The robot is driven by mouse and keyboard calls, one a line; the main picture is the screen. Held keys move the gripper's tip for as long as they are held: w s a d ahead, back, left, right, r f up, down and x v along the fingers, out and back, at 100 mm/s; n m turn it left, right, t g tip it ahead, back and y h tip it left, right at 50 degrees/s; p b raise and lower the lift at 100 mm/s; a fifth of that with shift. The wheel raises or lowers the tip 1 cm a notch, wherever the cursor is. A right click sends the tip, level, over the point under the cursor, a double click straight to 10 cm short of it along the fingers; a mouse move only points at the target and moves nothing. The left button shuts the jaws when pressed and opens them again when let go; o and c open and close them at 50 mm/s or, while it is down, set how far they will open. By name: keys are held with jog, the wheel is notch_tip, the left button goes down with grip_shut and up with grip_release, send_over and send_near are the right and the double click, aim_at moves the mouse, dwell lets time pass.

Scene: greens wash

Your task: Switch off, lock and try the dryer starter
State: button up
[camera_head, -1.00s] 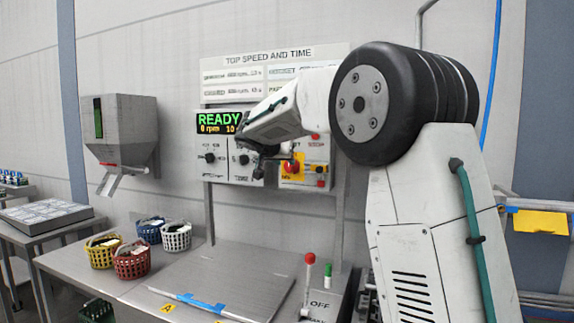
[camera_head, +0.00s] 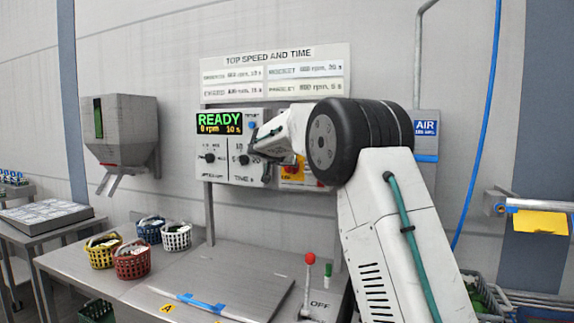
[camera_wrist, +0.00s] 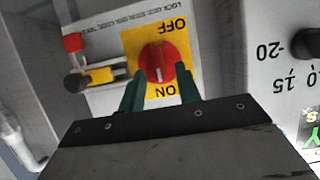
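The dryer starter is a round red rotary switch (camera_wrist: 157,64) on a yellow plate (camera_wrist: 131,40) in the wrist view, which shows the panel upside down. Its white mark points toward ON; OFF is at the opposite end. My gripper (camera_wrist: 158,88) is open and empty, its two green fingers apart in front of the switch's ON side; contact cannot be told. Beside the plate are a red block (camera_wrist: 74,42), a yellow bar (camera_wrist: 100,75) and a black-ended part (camera_wrist: 77,84). In the head view my arm hides much of the starter panel (camera_head: 291,172).
The display (camera_head: 220,123) reads READY, 0 rpm, 10 s. Dials (camera_wrist: 306,44) sit beside the starter panel. Below, several baskets (camera_head: 132,262) and a red-knobbed lever (camera_head: 309,259) are on the bench. A blue hose (camera_head: 478,130) hangs at the right.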

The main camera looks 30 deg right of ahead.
grip_shut()
jog(key=n+g+h, duration=0.1)
jog(key=n+h, duration=0.1)
jog(key=n, duration=0.2)
jog(key=w+a+f+n+g+h, duration=0.1)
jog(key=n+h, duration=0.1)
jog(key=n, duration=0.3)
jog(key=f+n+g+h, duration=0.1)
jog(key=n+h, duration=0.1)
jog(key=n, duration=0.2)
jog(key=shift+w+a+f+h, duration=0.1)
jog(key=shift+w+a+h, duration=0.05)
jog(key=shift+w+h, duration=0.15)
dwell(0.6)
jog(key=shift+n+g, duration=0.3)
jog(key=shift+g, duration=0.1)
grip_release()
